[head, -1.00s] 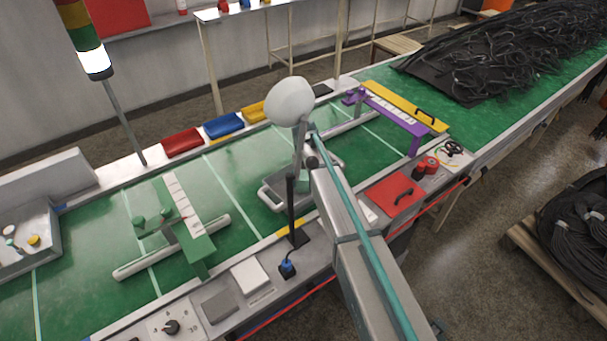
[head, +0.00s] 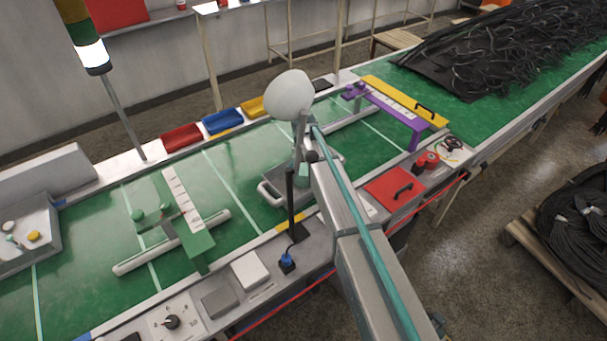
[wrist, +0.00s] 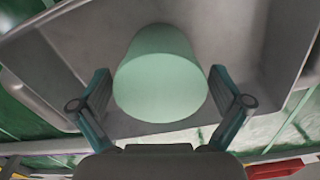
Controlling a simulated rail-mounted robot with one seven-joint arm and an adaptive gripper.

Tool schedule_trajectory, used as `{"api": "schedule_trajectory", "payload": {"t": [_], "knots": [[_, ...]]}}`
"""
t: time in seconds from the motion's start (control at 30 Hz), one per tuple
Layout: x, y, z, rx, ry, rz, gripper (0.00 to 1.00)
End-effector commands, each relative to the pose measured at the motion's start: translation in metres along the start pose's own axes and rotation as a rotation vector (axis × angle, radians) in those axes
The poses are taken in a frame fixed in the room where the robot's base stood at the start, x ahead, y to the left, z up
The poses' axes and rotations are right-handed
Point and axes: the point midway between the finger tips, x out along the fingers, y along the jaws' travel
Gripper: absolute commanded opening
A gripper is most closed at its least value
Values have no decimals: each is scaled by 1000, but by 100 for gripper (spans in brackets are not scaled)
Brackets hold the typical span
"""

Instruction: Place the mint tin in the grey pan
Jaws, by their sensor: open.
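The mint tin (wrist: 160,75) is a pale green, round-sided block. In the wrist view it stands between the two fingers of my gripper (wrist: 160,95), which are spread with a gap visible beside the tin. The grey pan (wrist: 60,50) lies behind and around the tin in that view, and the tin appears to be inside its walls; whether its base touches the floor of the pan cannot be told. In the head view the pan (head: 272,188) sits on the green belt, partly hidden by my arm. A bit of the tin (head: 303,171) shows there.
A black post (head: 291,205) stands close to the pan's near side. A green stand (head: 185,215) is to the left and a purple stand (head: 395,108) to the right. Red, blue and yellow trays (head: 222,122) line the far edge. A red panel (head: 395,188) lies right of my arm.

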Motion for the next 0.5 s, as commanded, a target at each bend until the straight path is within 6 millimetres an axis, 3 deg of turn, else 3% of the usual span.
{"api": "schedule_trajectory", "payload": {"t": [0.5], "knots": [[-62,0,0,0,1,0,100]]}}
